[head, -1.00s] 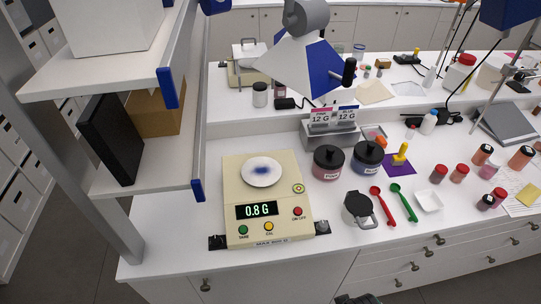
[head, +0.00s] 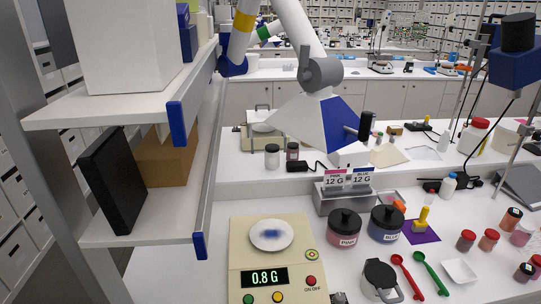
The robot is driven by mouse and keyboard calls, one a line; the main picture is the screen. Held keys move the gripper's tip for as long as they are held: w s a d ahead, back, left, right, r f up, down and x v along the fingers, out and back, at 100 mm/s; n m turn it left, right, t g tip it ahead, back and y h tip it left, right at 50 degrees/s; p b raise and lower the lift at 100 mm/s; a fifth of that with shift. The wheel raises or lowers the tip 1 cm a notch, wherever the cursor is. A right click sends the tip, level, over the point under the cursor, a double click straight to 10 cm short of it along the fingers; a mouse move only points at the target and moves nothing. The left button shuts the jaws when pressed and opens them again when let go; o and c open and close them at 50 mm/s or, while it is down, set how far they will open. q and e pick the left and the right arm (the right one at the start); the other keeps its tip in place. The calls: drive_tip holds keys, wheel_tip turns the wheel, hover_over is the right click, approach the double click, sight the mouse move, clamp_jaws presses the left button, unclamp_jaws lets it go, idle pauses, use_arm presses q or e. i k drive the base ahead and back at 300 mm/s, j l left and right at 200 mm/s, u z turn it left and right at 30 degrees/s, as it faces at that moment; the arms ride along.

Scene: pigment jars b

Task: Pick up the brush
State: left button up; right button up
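A small yellow piece with an upright handle (head: 423,218) stands on a purple square (head: 421,236) to the right of the blue jar (head: 386,226). It may be the brush, but its bristles are too small to make out. An orange piece (head: 398,205) lies just behind the blue jar, partly hidden. Neither of my grippers is in view.
A scale (head: 311,236) reading 0.8 G carries a white dish (head: 271,235). A pink jar (head: 344,230), a red spoon (head: 406,276), a green spoon (head: 431,273) and a white tray (head: 460,271) stand nearby. A white-and-blue hood (head: 298,122) hangs above. A shelf (head: 150,235) stands left.

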sight(420, 225)
drive_tip(key=z, duration=1.25)
